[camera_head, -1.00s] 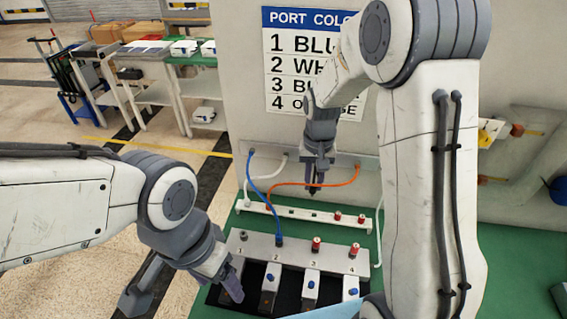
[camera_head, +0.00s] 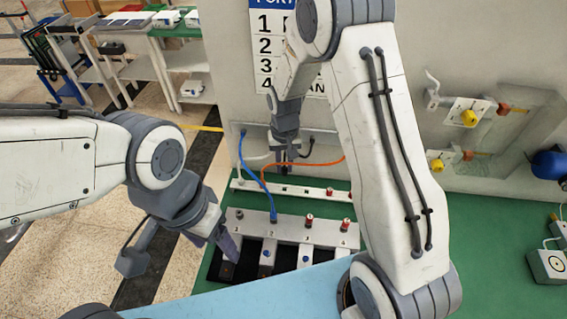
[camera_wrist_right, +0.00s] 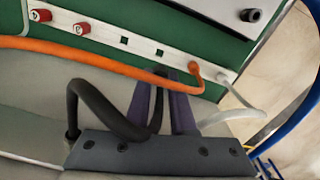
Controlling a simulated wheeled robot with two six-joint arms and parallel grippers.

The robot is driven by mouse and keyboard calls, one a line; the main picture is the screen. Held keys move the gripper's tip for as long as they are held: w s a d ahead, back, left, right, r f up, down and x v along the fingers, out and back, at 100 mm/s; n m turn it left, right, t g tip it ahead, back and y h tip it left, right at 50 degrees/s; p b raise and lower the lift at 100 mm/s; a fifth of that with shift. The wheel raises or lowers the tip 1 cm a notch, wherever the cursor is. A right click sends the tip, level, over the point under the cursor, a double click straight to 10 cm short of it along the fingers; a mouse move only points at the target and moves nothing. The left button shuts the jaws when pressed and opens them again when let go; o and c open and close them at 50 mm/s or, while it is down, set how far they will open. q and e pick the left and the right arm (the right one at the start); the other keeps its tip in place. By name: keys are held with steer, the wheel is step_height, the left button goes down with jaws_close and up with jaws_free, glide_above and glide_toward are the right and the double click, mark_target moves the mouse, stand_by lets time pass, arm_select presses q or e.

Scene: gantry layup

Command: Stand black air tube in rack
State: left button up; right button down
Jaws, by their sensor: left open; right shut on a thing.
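My right gripper (camera_head: 286,158) is shut on the black air tube (camera_head: 307,147), in front of the wall panel. The white rack bar (camera_head: 325,192) lies beyond the fingertips. In the wrist view the rack (camera_wrist_right: 108,34) shows two empty square slots, with the orange tube (camera_wrist_right: 110,60) and a white tube (camera_wrist_right: 245,112) ending at it. My left gripper (camera_head: 229,247) is open and empty over the left end of the numbered block.
The grey numbered block (camera_head: 290,229) stands in front of the rack with the blue tube (camera_head: 272,195) plugged in it. Red caps (camera_head: 327,192) sit on the rack's right part. The orange tube arches close by my right fingers.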

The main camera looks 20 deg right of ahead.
mark_target(285, 174)
steer(key=shift+f+b, duration=1.5)
steer(key=shift+f, duration=1)
steer(key=shift+f+b, duration=0.8)
steer(key=shift+f, duration=0.6)
steer(key=c, duration=0.7)
jaws_free()
steer(key=shift+r, duration=0.1)
step_height(285, 174, up, 10)
steer(key=shift+r+b, duration=0.15)
steer(key=shift+b, duration=0.75)
